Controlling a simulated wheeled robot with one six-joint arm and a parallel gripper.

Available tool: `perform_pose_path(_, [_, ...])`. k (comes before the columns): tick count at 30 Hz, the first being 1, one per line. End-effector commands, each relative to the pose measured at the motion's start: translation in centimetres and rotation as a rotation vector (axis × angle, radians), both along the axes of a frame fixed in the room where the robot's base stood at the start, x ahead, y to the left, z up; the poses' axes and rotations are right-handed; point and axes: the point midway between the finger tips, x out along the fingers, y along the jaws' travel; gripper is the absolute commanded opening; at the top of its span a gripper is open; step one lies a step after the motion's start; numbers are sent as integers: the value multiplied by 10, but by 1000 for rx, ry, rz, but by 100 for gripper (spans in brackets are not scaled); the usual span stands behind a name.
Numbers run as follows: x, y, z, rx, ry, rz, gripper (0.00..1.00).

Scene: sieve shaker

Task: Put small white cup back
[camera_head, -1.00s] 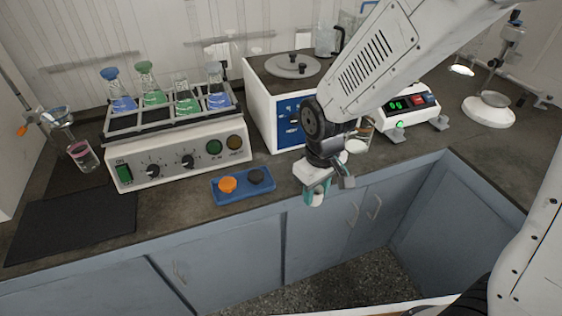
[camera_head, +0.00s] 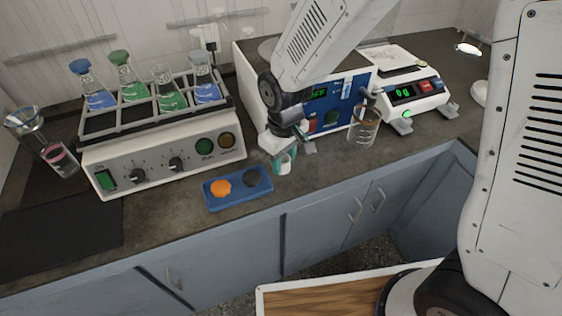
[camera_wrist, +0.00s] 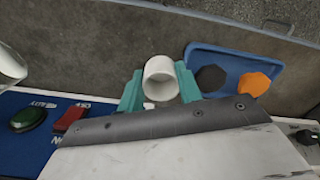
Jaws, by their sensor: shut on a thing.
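The small white cup (camera_wrist: 161,78) is held between the teal fingers of my gripper (camera_wrist: 160,92) in the wrist view, with its open end showing. In the head view the cup (camera_head: 284,166) shows small below my gripper (camera_head: 285,158), just to the right of the blue tray (camera_head: 238,203). The tray holds an orange piece (camera_head: 221,188) and a dark piece (camera_head: 252,178). In the wrist view the tray (camera_wrist: 215,58) lies to the right of the cup. I cannot tell the cup's exact height above the counter.
A shaker with several flasks (camera_head: 165,160) stands left of the tray. A blue-fronted machine (camera_head: 345,117) is behind my gripper. A glass beaker (camera_head: 364,128) and a scale (camera_head: 408,95) stand to the right. A dark mat (camera_head: 60,230) lies at the left.

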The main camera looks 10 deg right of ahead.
Motion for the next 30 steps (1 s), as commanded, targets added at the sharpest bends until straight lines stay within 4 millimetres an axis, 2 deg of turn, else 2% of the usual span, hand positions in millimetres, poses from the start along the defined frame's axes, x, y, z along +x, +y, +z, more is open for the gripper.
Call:
perform_pose_path(7, [2,1,-34,-1,3,0,13])
perform_pose_path(18, [2,2,-38,-1,1,0,13])
perform_pose_path(19, [2,2,-39,0,0,0,37])
perform_pose_path(20, [2,2,-38,0,0,0,44])
perform_pose_path(30, [2,2,-35,1,-1,1,44])
